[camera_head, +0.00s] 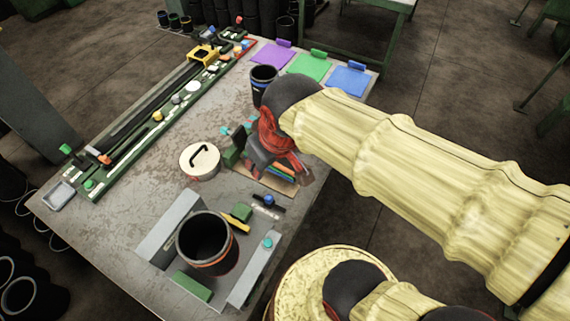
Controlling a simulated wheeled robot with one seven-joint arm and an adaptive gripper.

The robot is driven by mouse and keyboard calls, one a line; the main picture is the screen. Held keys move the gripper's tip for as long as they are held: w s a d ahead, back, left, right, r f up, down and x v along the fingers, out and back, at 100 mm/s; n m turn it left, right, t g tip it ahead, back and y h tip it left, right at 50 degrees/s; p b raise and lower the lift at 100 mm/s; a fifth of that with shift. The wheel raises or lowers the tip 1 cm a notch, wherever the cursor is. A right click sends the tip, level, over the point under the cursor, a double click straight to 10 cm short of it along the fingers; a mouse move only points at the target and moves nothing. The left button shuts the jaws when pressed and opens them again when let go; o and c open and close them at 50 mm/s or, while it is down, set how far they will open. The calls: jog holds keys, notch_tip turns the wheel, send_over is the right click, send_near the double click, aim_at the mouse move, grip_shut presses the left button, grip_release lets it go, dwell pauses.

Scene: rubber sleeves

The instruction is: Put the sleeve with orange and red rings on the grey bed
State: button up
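A black sleeve (228,263) with orange and red rings low on its side stands open end up at the front of the table. It stands between the two grey side plates of the grey bed (170,222). Its base is hidden, so I cannot tell how it rests there. My gripper (270,162) is behind and to the right of this sleeve, apart from it, low over the table. Its fingers look spread, with no sleeve between them. A second black sleeve (262,92), with a blue ring, stands farther back, beyond my gripper.
A round pale lid with a black handle (200,160) lies left of my gripper. A long green rack (140,130) runs along the left edge. Purple (265,55), green (309,67) and blue (348,79) mats lie at the back. Mid-left table is clear.

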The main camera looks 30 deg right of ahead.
jog(key=s+d+r+m+t, duration=0.1)
jog(key=s+d+r+m, duration=0.1)
jog(key=s, duration=0.2)
jog(key=shift+s+d+r, duration=0.3)
jog(key=shift+s+d, duration=0.1)
